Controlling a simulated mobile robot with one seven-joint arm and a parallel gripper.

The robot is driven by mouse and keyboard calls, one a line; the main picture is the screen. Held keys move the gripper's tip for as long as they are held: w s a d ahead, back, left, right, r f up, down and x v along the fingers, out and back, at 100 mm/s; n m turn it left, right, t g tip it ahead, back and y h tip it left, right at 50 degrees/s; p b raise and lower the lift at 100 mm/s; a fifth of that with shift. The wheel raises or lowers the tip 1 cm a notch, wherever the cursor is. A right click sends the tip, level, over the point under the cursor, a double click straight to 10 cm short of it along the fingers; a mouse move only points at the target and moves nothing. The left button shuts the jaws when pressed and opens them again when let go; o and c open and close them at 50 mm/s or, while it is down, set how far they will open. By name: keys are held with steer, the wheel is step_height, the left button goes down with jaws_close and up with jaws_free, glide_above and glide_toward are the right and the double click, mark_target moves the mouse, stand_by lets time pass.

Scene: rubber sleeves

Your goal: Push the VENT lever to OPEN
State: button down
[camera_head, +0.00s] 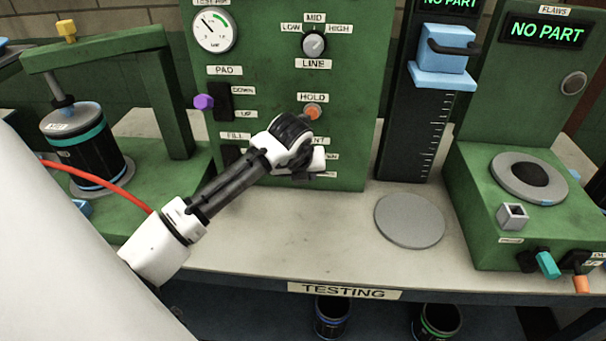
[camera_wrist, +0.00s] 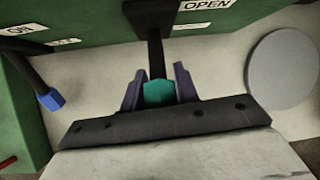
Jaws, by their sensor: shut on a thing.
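The VENT lever (camera_wrist: 155,48) is a dark bar with a teal knob (camera_wrist: 158,94), seen in the wrist view coming out of the green panel (camera_head: 350,90). My gripper (camera_wrist: 159,86) is shut on the teal knob, with one purple finger on each side. An OPEN label (camera_wrist: 207,4) sits just right of the lever's root. In the head view my gripper (camera_head: 302,172) is low on the panel and hides the knob and most of the lever. The VENT label (camera_head: 318,140) is partly covered there.
A lever with a blue knob (camera_wrist: 50,100) stands to the left in the wrist view, beside an ON label (camera_wrist: 18,30). A HOLD knob (camera_head: 312,112) is just above my gripper. A grey disc (camera_head: 410,221) lies on the bench at right; the bench front is clear.

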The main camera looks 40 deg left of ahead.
steer(key=shift+r, duration=0.15)
steer(key=c, duration=1.1)
jaws_free()
steer(key=shift+w, duration=0.1)
steer(key=shift+o, duration=0.2)
steer(key=b+v, duration=0.3)
steer(key=v, duration=1)
steer(key=shift+s+r+b, duration=0.25)
steer(key=shift+s+b, duration=0.05)
steer(key=shift+b, duration=0.05)
